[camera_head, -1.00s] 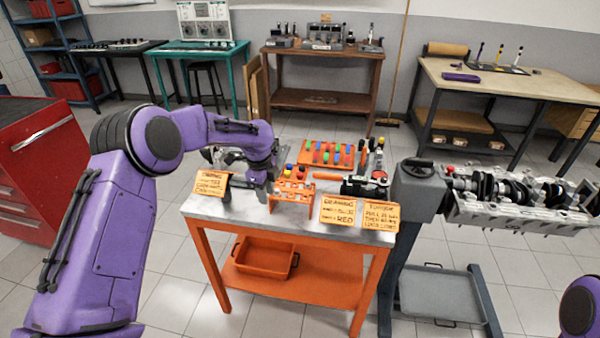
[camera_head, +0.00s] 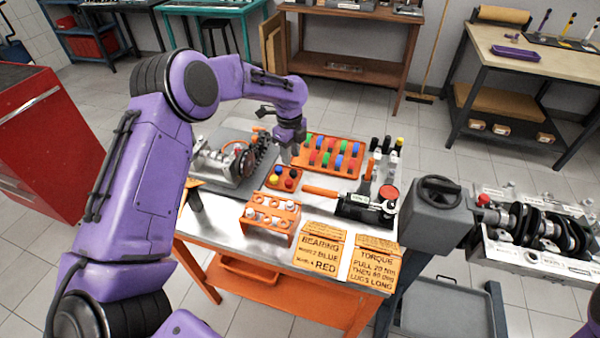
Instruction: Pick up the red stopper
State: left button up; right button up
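A small orange tray (camera_head: 271,185) on the workbench holds a few round stoppers. A red stopper (camera_head: 289,183) sits toward its front right, and another red one shows behind it. Paler and blue ones sit beside them. My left gripper (camera_head: 289,157) points down just behind and above this tray, in front of the larger orange tray. Its fingers are small and partly merge with the background, so their opening is unclear. No stopper is visibly lifted. My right gripper is out of view.
An orange tray (camera_head: 352,172) of coloured pieces lies behind. An orange rack (camera_head: 269,230) and note cards (camera_head: 318,250) stand in front. A metal engine part (camera_head: 225,163) lies left. An orange-handled tool (camera_head: 322,191) and bottles stand right. An engine block (camera_head: 540,252) is farther right.

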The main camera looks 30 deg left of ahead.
aim_at(289, 181)
pick_arm(q)
jog(key=f, duration=0.1)
jog(key=f+p, duration=0.1)
jog(key=shift+s+f, duration=0.35)
jog(key=shift+s, duration=0.05)
jog(key=shift+s+a+f+p, duration=0.1)
jog(key=shift+s+f+p, duration=0.7)
jog(key=shift+s+f, duration=0.25)
jog(key=f, duration=0.1)
jog(key=w+f, duration=0.1)
jog(key=f, duration=0.1)
jog(key=f+p, duration=0.1)
jog(key=f, duration=0.1)
jog(key=shift+w, duration=0.3)
jog(key=shift+s+r, duration=0.1)
jog(key=shift+s, duration=0.1)
jog(key=shift+s+r, duration=0.1)
jog(key=shift+s, duration=0.05)
jog(key=shift+c, duration=1.2)
grip_shut()
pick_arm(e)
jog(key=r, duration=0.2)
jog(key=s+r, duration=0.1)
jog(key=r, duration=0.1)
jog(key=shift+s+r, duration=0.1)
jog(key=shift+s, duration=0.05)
